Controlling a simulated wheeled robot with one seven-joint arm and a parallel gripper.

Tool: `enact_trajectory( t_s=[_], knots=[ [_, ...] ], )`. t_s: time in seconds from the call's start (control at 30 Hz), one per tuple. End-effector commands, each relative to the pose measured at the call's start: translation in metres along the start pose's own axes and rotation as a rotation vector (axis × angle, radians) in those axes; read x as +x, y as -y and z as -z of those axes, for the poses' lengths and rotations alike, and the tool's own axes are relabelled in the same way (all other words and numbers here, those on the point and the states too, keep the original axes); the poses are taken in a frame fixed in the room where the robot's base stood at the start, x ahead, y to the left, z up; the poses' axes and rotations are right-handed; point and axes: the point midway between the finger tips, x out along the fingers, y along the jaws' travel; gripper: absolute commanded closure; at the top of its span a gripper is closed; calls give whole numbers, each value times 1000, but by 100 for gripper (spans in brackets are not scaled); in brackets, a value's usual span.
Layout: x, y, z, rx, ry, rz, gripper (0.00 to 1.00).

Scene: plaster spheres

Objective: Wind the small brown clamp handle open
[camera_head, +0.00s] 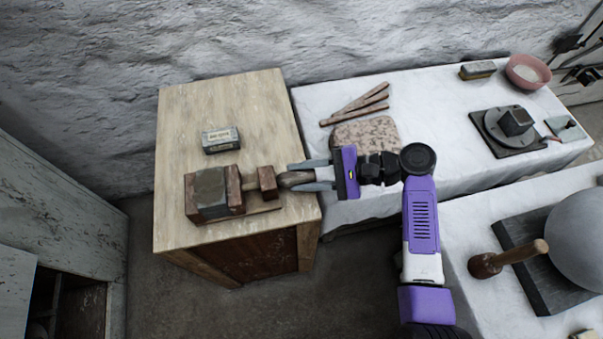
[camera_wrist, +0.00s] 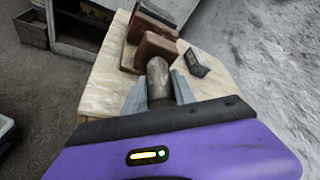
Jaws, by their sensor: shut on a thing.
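The brown clamp handle (camera_head: 296,179) sticks out to the right from the wooden clamp (camera_head: 264,182) on the pale wooden bench. My gripper (camera_head: 310,176) reaches it from the right and is shut on it, one grey finger on each side. In the wrist view the handle (camera_wrist: 158,80) stands between the two fingers (camera_wrist: 160,92), with the clamp's reddish-brown block (camera_wrist: 155,49) beyond it. The clamp holds a grey-green block (camera_head: 210,187) between brown jaws at its left end. The handle's end inside my gripper is hidden.
A small labelled box (camera_head: 221,139) lies on the bench (camera_head: 180,105) behind the clamp. A white-covered table (camera_head: 430,95) to the right bears wooden sticks (camera_head: 357,104), a speckled slab (camera_head: 365,133) and a pink bowl (camera_head: 527,72). A mallet (camera_head: 507,259) and grey sphere (camera_head: 580,240) are at lower right.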

Motion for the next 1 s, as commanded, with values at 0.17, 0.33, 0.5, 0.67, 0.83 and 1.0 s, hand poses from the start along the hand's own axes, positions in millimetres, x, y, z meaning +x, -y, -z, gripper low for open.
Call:
enact_trajectory(
  t_s=[0.17,0.33,0.5,0.67,0.83,1.0],
  knots=[
    [0,-2,0,-26,1,11,100],
    [0,-3,1,-98,2,44,100],
    [1,-4,2,-219,3,95,100],
    [1,-6,4,-357,6,155,100],
    [2,-7,5,-506,9,218,100],
    [2,-8,6,-651,11,281,100]
  ],
)
